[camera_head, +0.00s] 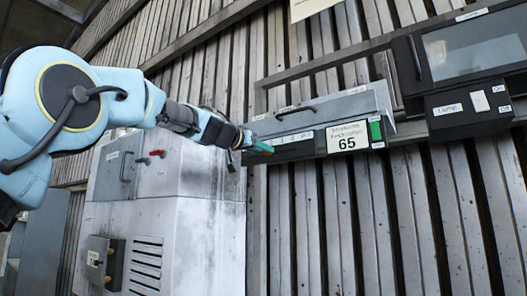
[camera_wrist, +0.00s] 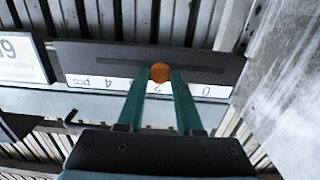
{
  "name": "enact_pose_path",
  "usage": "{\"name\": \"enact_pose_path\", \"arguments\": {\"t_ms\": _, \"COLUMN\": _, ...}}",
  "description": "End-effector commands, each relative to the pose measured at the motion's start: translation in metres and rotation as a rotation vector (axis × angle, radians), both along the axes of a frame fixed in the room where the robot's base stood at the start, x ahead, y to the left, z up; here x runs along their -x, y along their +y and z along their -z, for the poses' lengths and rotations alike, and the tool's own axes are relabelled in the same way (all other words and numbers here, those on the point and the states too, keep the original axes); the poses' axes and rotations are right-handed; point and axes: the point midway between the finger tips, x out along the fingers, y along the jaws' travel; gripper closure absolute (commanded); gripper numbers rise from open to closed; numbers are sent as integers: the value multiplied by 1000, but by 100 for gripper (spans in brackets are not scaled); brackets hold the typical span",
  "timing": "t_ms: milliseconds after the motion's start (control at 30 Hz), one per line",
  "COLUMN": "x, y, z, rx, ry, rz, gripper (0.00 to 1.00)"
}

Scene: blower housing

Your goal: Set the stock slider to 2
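The stock slider is a dark panel (camera_wrist: 215,70) with a slot and a white scale strip (camera_wrist: 90,82). The strip reads upside down in the wrist view, with 0 at right, 2 in the middle and "4 pcs" at left. Its round orange knob (camera_wrist: 160,72) is by the 2, which the fingers partly cover. My gripper (camera_wrist: 164,76) has two green fingers, with the tips at either side of the knob; I cannot tell whether they touch it. In the head view my gripper (camera_head: 259,147) is at the left end of the panel (camera_head: 296,151), hiding the knob.
A card reading 65 (camera_head: 348,137) and a green patch (camera_head: 376,131) are right of the slider. A grey cover (camera_head: 330,108) slopes above it. A dark lamp unit (camera_head: 468,107) is at far right.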

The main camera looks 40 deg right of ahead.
Motion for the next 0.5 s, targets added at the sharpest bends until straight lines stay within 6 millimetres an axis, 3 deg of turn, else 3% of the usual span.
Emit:
{"name": "enact_pose_path", "arguments": {"t_ms": 33, "x": 0, "y": 0, "z": 0, "rx": 0, "ry": 0, "rz": 0, "gripper": 58}}
{"name": "enact_pose_path", "arguments": {"t_ms": 200, "x": 0, "y": 0, "z": 0, "rx": 0, "ry": 0, "rz": 0, "gripper": 39}}
{"name": "enact_pose_path", "arguments": {"t_ms": 500, "x": 1, "y": 2, "z": 1, "rx": 0, "ry": 0, "rz": 0, "gripper": 39}}
